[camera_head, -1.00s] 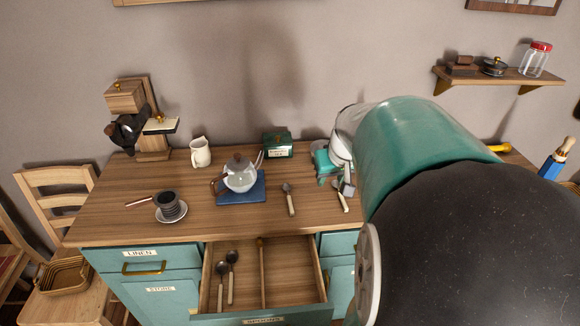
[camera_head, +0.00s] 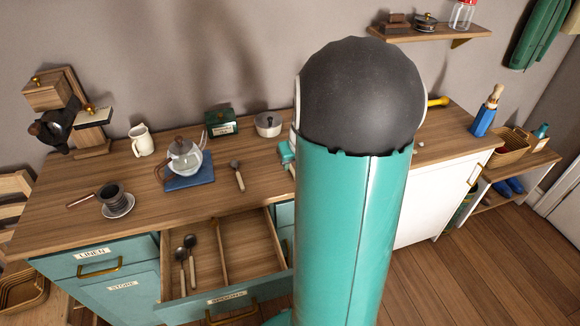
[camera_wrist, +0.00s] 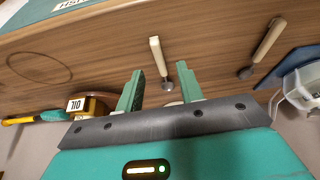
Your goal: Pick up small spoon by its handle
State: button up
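In the wrist view, a spoon with a pale handle (camera_wrist: 157,55) and dark bowl lies on the wooden counter (camera_wrist: 210,40), between and beyond the fingertips of my gripper (camera_wrist: 159,85). The two teal fingers are apart with nothing held, the spoon's bowl near the gap and its handle farther out. A second spoon (camera_wrist: 270,40) lies to the right. In the head view one spoon (camera_head: 238,176) lies on the counter; my arm hides my gripper and the counter behind it. Two more spoons (camera_head: 187,262) lie in the open drawer (camera_head: 250,245). Which spoon is smallest is unclear.
A glass teapot (camera_head: 184,160) stands on a blue cloth (camera_head: 190,182), left of the counter spoon. A green box (camera_head: 221,122) and pot (camera_head: 268,124) stand at the back. The drawer juts out in front.

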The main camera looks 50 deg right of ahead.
aim_at(293, 170)
jog(key=x, duration=0.3)
jog(key=shift+f, duration=0.2)
jog(key=shift+c, duration=0.5)
grip_shut()
jog(key=shift+r, duration=0.15)
